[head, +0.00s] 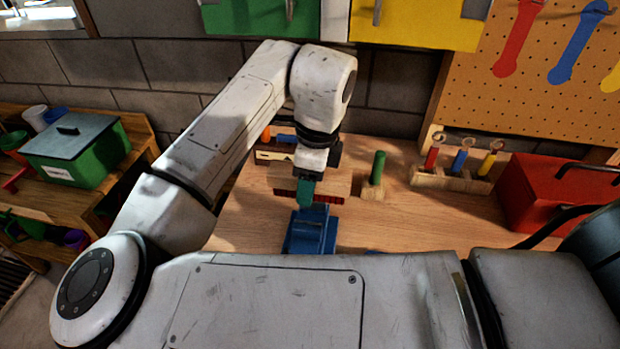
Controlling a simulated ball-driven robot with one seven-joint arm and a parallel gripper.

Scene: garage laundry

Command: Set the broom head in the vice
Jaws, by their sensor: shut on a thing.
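The broom head (336,184) is a pale wooden block with a row of dark red bristles along its lower edge. My gripper (304,192), with green fingers, is shut on the broom head near its middle and hides part of it. The blue vice (311,232) stands on the wooden bench just below and nearer than the broom head. The broom head is level with or just above the vice's far end; I cannot tell whether they touch. My own arm covers the vice's near edge.
On the wooden bench (400,225), a green peg in a wooden block (372,192) stands right of the broom head. Further right are a rack of coloured tools (458,178) and a red toolbox (555,190). A green bin (75,150) sits on the left shelf.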

